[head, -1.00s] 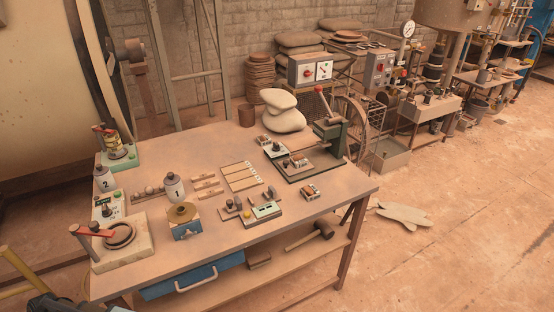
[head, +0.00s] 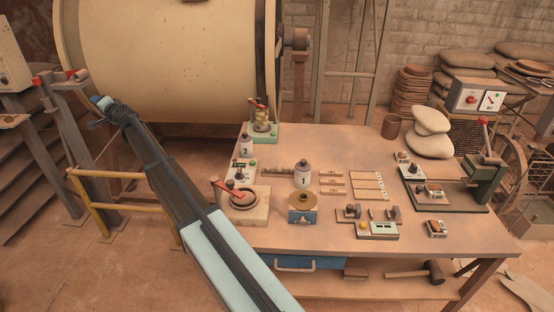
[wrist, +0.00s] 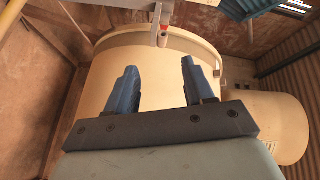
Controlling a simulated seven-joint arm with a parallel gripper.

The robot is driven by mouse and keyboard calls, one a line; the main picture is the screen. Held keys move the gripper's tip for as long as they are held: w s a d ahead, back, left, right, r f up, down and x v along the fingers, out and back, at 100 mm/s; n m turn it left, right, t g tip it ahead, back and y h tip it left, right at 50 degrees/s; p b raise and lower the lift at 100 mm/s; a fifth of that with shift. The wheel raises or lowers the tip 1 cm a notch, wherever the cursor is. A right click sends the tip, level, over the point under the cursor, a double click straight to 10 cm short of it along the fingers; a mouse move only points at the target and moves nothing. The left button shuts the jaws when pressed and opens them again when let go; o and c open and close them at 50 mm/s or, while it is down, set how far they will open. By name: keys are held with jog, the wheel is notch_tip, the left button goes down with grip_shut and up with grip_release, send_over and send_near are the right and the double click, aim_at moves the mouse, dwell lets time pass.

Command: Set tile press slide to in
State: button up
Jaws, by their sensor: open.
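The tile press (head: 485,176) stands at the right end of the bench, with a green frame, a dark base plate and a lever with a red knob. A small block with a brown tile (head: 433,191) sits on its base, left of the upright frame. I cannot tell which part is the slide or how it is set. My gripper (head: 103,104) is far left of the bench, raised and pointing away from the press. The wrist view shows its two blue fingers (wrist: 160,88) apart with nothing between them.
The bench (head: 290,235) holds a red-handled device (head: 243,205), weights marked 1 and 2, a blue box with a brass ring (head: 303,208) and several small blocks. A large cream drum (head: 170,60) is behind my gripper, near a yellow rail (head: 105,205).

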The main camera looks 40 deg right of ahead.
jog(key=s+d+r+m+h, duration=0.1)
jog(key=d+r, duration=0.3)
jog(key=d, duration=0.9)
jog(key=s+d+f+m+g+h, duration=0.1)
jog(key=s+d, duration=0.3)
jog(key=d, duration=0.5)
jog(key=s+d+f+m+g+h, duration=0.1)
jog(key=s+d+f, duration=0.15)
jog(key=d, duration=0.65)
jog(key=s+d+f+m+g+h, duration=0.1)
jog(key=s+d+f+m+g, duration=0.15)
jog(key=s+d, duration=1)
jog(key=s+d+f+m+g+h, duration=0.1)
jog(key=s+d+f+m+g, duration=0.15)
jog(key=s+d, duration=1)
jog(key=s+d+f+m+g+h, duration=0.1)
jog(key=s+d+m+g, duration=0.15)
jog(key=s+d, duration=0.8)
jog(key=m+g+y, duration=0.2)
jog(key=m+g, duration=0.6)
jog(key=m, duration=0.1)
send_over(420, 186)
notch_tip(420, 186, down, 3)
jog(key=shift+t, duration=0.25)
notch_tip(420, 186, down, 13)
jog(key=shift+a+f, duration=0.1)
jog(key=shift+a, duration=0.05)
